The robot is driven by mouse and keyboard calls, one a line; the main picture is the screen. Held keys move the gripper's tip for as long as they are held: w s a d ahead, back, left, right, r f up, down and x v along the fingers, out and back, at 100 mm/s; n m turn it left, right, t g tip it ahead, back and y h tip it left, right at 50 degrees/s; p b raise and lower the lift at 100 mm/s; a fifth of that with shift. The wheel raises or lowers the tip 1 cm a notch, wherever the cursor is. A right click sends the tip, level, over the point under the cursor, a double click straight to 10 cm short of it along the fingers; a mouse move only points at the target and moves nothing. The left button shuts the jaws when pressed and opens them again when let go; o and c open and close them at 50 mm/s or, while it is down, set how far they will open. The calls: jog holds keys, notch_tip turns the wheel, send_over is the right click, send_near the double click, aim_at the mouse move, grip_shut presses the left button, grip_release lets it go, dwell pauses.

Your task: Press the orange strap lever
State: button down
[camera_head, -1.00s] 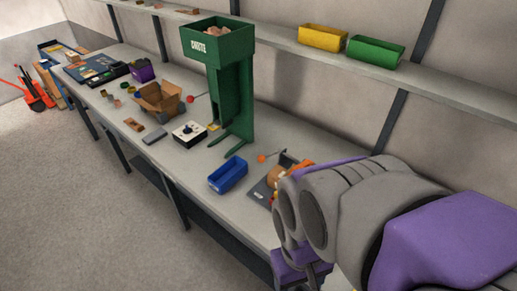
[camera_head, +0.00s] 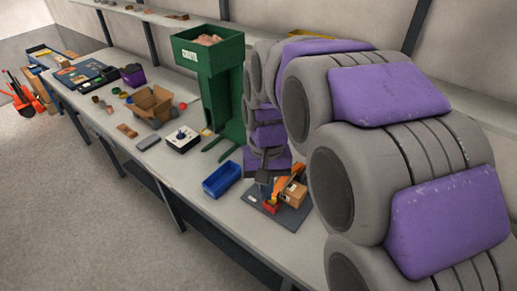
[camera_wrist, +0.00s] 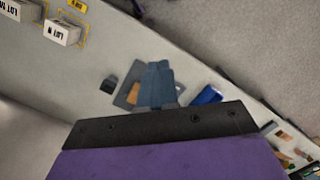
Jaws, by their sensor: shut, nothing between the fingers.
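The orange strap lever (camera_head: 288,178) slopes up over a small cardboard box (camera_head: 294,195) on a dark base plate (camera_head: 258,197) on the bench. Red and yellow parts (camera_head: 271,207) sit at the plate's left side. My gripper (camera_head: 263,179) is shut and empty, pointing down just left of the lever's upper part in the head view. I cannot tell whether it touches anything. In the wrist view my shut fingers (camera_wrist: 157,85) cover the middle of the plate (camera_wrist: 124,97). Only a bit of orange (camera_wrist: 180,88) shows beside them.
A blue bin (camera_head: 222,179) stands left of the plate. The green chute (camera_head: 222,85) rises behind it. A black-and-white control box (camera_head: 182,139) and an open cardboard carton (camera_head: 152,104) are farther left. Small white labelled boxes (camera_wrist: 62,32) show in the wrist view.

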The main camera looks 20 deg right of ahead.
jog(key=w+d+m+p, duration=0.2)
jog(key=w+d, duration=0.1)
jog(key=w, duration=0.8)
jog(key=w+d+m+p, duration=0.2)
jog(key=w+d+p, duration=0.1)
jog(key=w, duration=0.9)
jog(key=w+d+f+m+p, duration=0.2)
jog(key=w+d+f+p, duration=0.1)
jog(key=w+f, duration=0.3)
jog(key=w+d+f+m+t+y+p, duration=0.1)
jog(key=w+d+f+m+p, duration=0.1)
jog(key=w+d+f, duration=0.4)
jog(key=shift+w+d+f+m+p, duration=0.3)
jog(key=shift+w+f+p, duration=0.1)
jog(key=shift+w, duration=0.55)
jog(key=shift+f, duration=0.1)
